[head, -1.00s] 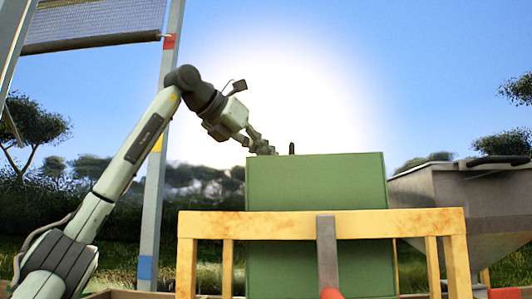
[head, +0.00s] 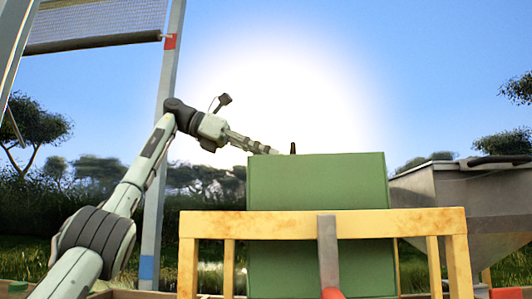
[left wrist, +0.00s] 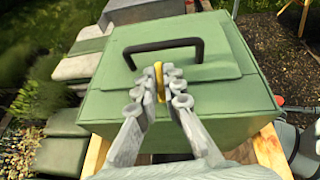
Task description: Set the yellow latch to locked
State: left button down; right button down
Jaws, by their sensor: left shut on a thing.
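A green box (head: 318,225) stands behind a yellow wooden frame in the head view. The left wrist view shows its green lid (left wrist: 222,68) from above, with a black handle (left wrist: 163,45) across it. The yellow latch (left wrist: 160,82) sits on the lid in front of the handle, between the fingertips of my left gripper (left wrist: 160,80). The gripper is shut on the latch, whose sides are partly hidden. In the head view my left gripper (head: 264,149) reaches the box's top left from above; the latch is not visible there. My right gripper is in neither view.
The worn yellow frame (head: 300,223) crosses in front of the box, with an upright grey bar (head: 327,250) at its middle. A grey metal hopper (head: 435,190) stands close on the right. A grey post (head: 153,180) rises behind my left arm.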

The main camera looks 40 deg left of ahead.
pick_arm(q)
jog(key=shift+w+r+m+g, duration=0.1)
jog(key=shift+r+m+g, duration=0.1)
jog(key=shift+m+g, duration=0.2)
jog(key=shift+a+f+m+g+h, duration=0.1)
jog(key=shift+f+m+g+h, duration=0.1)
jog(key=shift+m+g+h, duration=0.15)
jog(key=c, duration=1.6)
grip_release()
jog(key=shift+c, duration=0.2)
jog(key=shift+w+a+f+n+t, duration=0.1)
jog(key=shift+a+n+t, duration=0.05)
jog(key=shift+n+t, duration=0.3)
